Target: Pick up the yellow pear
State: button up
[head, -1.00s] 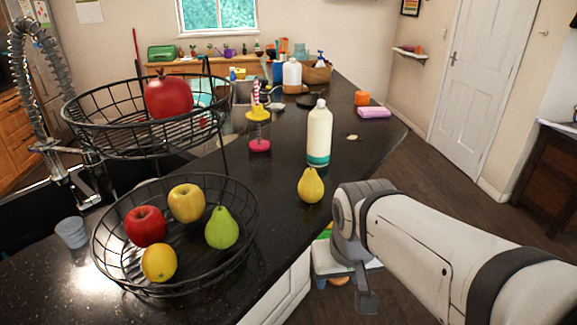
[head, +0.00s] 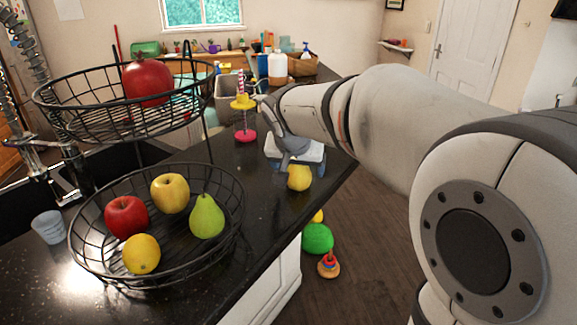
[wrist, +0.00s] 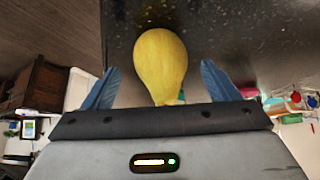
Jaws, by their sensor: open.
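The yellow pear (head: 299,177) stands on the dark counter near its right edge, partly hidden by my gripper in the head view. In the wrist view the yellow pear (wrist: 160,64) is centred between the two blue fingers. My gripper (wrist: 160,88) is open, with a finger on each side of the pear and a gap on both sides. In the head view my gripper (head: 291,166) is right above and behind the pear, its fingers mostly hidden.
A two-tier wire basket (head: 240,215) stands to the left, with two apples, a green pear and a lemon below and a pomegranate (head: 147,83) above. A yellow-and-pink toy (head: 244,118) stands farther back. The counter between basket and pear is clear. Toys lie on the floor.

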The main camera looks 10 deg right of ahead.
aim_at(299, 173)
jog(key=x, duration=0.3)
jog(key=shift+w+f, duration=0.15)
jog(key=shift+f, duration=0.25)
jog(key=c, duration=1.1)
